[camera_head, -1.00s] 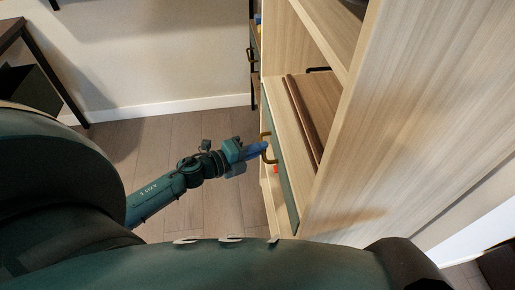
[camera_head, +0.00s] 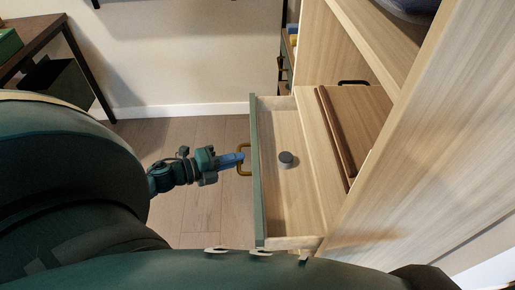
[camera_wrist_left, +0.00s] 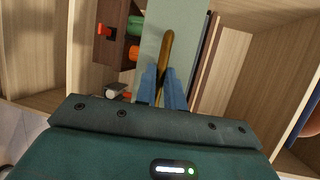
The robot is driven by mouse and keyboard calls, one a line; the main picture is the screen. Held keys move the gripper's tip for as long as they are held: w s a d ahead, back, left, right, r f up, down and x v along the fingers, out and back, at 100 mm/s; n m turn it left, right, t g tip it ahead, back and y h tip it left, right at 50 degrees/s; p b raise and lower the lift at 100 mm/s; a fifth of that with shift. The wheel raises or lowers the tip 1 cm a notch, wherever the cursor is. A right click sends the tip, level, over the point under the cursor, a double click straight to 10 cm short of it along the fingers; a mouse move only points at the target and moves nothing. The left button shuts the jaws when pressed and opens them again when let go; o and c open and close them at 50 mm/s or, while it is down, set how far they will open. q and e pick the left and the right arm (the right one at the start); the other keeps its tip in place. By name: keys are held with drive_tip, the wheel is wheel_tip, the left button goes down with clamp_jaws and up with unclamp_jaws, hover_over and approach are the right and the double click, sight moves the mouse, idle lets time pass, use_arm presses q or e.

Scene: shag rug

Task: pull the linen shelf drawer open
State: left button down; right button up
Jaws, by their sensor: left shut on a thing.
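The linen shelf drawer stands pulled out from the wooden shelf unit; its green front (camera_head: 258,185) faces left and its pale inside is open to view. A small dark round object (camera_head: 287,159) lies in it. A brass handle (camera_head: 243,160) sits on the drawer front. My left gripper (camera_head: 240,159) is shut on this handle. In the left wrist view the blue fingers (camera_wrist_left: 163,88) are on either side of the brass handle (camera_wrist_left: 167,52), against the pale green front (camera_wrist_left: 185,45). My right gripper is not in view.
The shelf unit's tall side panel (camera_head: 440,150) fills the right. A brown board (camera_head: 350,125) lies on the shelf above the drawer. A dark table (camera_head: 35,45) stands far left. Floor (camera_head: 200,135) left of the drawer is clear. The left wrist view shows green and orange items (camera_wrist_left: 134,27).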

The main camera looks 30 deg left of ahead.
use_arm(q)
drive_tip(key=s+a, duration=0.4)
drive_tip(key=a, duration=0.2)
drive_tip(key=shift+s, duration=0.35)
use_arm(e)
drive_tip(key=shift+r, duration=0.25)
use_arm(q)
drive_tip(key=c, duration=1.5)
unclamp_jaws()
drive_tip(key=shift+a, duration=0.1)
